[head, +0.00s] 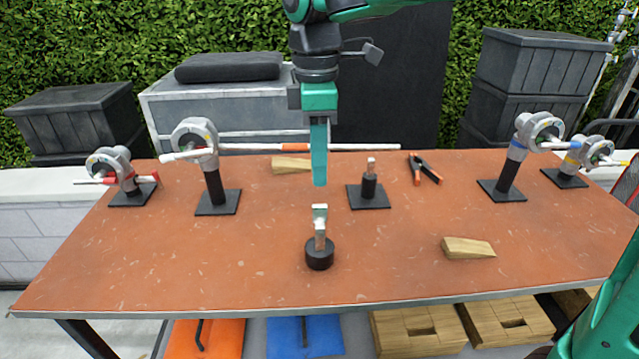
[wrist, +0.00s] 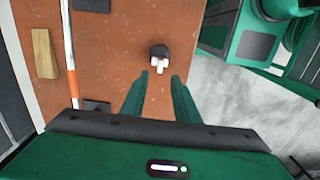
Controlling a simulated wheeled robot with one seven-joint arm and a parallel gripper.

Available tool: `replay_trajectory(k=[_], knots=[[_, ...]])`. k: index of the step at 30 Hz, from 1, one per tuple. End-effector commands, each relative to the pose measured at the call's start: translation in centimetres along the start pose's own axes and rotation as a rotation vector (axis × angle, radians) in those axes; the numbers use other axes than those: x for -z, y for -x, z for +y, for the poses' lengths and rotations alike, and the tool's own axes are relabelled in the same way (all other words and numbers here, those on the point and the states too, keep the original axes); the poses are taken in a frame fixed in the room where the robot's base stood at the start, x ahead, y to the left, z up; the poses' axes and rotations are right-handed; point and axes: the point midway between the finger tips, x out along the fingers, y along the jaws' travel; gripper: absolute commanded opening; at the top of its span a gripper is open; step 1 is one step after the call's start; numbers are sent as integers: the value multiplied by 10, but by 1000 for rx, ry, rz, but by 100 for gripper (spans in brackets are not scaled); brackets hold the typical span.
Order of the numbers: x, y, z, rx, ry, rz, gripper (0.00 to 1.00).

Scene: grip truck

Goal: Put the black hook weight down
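The black hook weight (head: 319,258) stands upright on the orange-brown table (head: 270,275), near the front middle, with a pale metal hook (head: 320,216) on top. My gripper (head: 319,184) points down above the table, with its fingertips over the hook in the head view and apart from it. In the wrist view the two green fingers (wrist: 160,76) are spread with nothing between them. There the weight (wrist: 158,50) lies just beyond the fingertips, and its hook shows pale.
A short black post on a square plate (head: 369,197) stands right of and behind the weight. Wooden wedges (head: 467,248) (head: 291,165), orange-tipped clamps (head: 425,170) and grip heads on stands (head: 214,180) (head: 508,175) surround it. A long red-and-white rod (head: 260,148) crosses behind. The front left is clear.

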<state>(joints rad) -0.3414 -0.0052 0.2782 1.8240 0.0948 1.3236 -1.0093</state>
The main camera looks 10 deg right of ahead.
Motion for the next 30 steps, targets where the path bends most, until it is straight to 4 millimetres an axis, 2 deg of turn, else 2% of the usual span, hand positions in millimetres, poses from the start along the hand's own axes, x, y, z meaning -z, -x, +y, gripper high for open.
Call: replay_trajectory(k=[6,14,17,20,23,24,26,27,29,30], knots=[[0,18,0,0,-1,0,28],[-1,19,0,0,-3,0,28],[-14,17,2,-2,-56,-4,28],[-58,7,4,-8,-230,-15,28],[-130,-11,-3,-15,-531,-27,28],[-163,-21,-11,-18,-676,-31,28],[-210,-36,-29,-20,-903,-33,28],[-240,-47,-44,-19,-1054,-32,28],[-278,-64,-71,-16,-1275,-28,28],[-299,-76,-91,-11,-1416,-24,28]])
